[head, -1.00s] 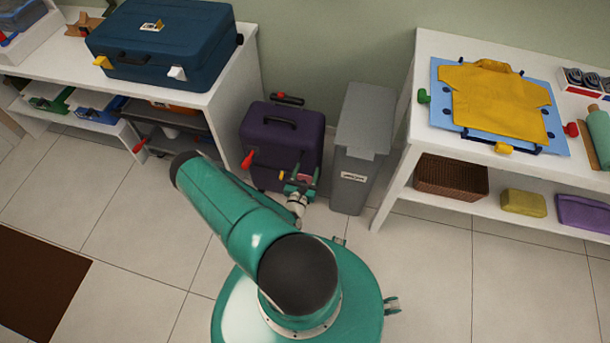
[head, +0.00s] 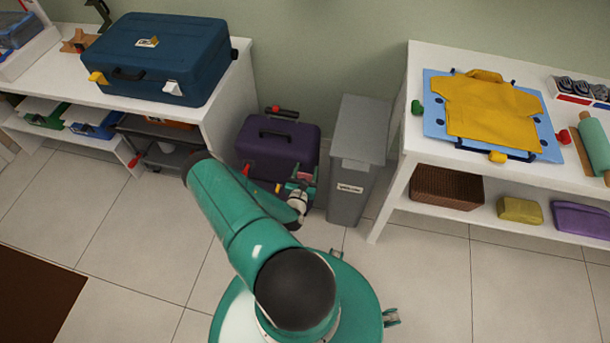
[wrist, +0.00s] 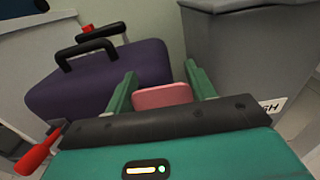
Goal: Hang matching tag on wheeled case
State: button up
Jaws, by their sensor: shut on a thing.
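The purple wheeled case (head: 274,145) stands on the floor between the left shelf unit and the grey bin. It has a black handle on top, also seen in the wrist view (wrist: 90,47). My gripper (head: 303,178) is just in front of the case's right side. In the wrist view my gripper (wrist: 162,88) has its two green fingers closed on a pink tag (wrist: 162,96). The tag is held in front of the case's right side, apart from the handle as far as I can tell. Its lower part is hidden behind my gripper body.
A grey bin (head: 357,165) stands close to the right of the case. A blue suitcase (head: 165,60) lies on the left shelf unit. A white table (head: 415,150) stands right. Floor in front is clear.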

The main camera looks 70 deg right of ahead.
aim_at(298, 160)
jog(key=shift+w+d, duration=0.2)
jog(key=shift+w, duration=0.6)
jog(key=shift+w+d, duration=0.25)
jog(key=shift+w, duration=0.5)
jog(key=shift+w+d, duration=0.2)
jog(key=shift+w, duration=0.6)
jog(key=shift+f, duration=0.7)
jog(key=o, duration=1.3)
jog(key=shift+c, duration=0.2)
jog(key=shift+o, duration=0.4)
jog(key=o, duration=0.4)
jog(key=shift+c, duration=0.2)
